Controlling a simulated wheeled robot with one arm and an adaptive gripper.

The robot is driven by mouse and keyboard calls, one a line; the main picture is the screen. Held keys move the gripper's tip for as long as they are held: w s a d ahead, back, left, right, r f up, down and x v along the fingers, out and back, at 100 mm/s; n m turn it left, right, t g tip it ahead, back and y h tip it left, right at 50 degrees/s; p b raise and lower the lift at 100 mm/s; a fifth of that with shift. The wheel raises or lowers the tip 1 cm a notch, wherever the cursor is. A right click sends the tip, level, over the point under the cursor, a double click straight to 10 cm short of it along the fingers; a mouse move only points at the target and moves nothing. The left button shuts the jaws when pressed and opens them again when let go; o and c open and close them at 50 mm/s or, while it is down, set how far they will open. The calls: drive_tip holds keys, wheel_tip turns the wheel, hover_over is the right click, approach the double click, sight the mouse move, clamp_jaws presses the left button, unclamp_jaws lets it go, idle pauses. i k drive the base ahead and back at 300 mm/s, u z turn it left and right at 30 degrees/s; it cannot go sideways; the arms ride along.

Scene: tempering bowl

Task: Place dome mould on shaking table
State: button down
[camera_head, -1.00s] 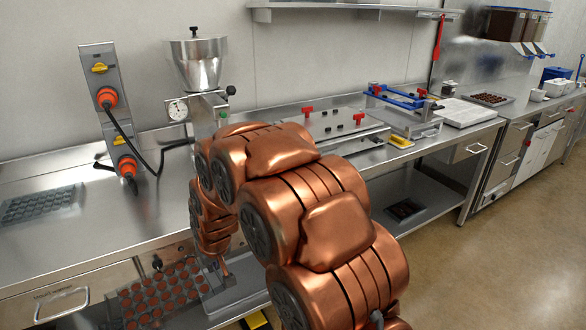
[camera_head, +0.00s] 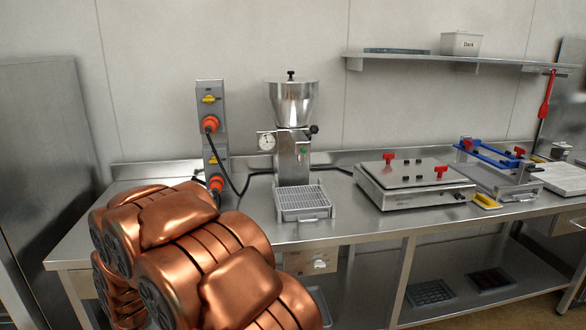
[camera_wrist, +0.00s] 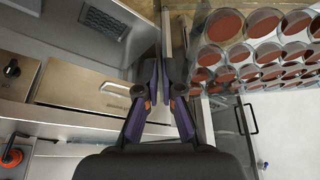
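The dome mould (camera_wrist: 262,45), clear with several round cavities filled with brown chocolate, is at the upper right of the wrist view. My gripper (camera_wrist: 164,66) has its fingers close together on the mould's near edge strip, with the mould extending to the right. In the head view the mould and gripper are hidden behind my copper arm or out of frame. The shaking table (camera_head: 415,184), a flat steel box with red clamp knobs, stands on the steel bench right of centre. Its top holds no mould.
A hopper machine (camera_head: 293,105) with a grate tray (camera_head: 303,203) stands left of the shaking table. A socket post with a black cable (camera_head: 211,100) is further left. A yellow-handled scraper (camera_head: 486,201) and a blue frame (camera_head: 490,153) are to the right. Moulds (camera_head: 430,293) lie on the lower shelf.

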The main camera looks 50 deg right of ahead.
sight(412, 170)
drive_tip(key=u, duration=1.05)
drive_tip(key=k, duration=1.6)
drive_tip(key=z, duration=2.35)
drive_tip(key=i, duration=0.45)
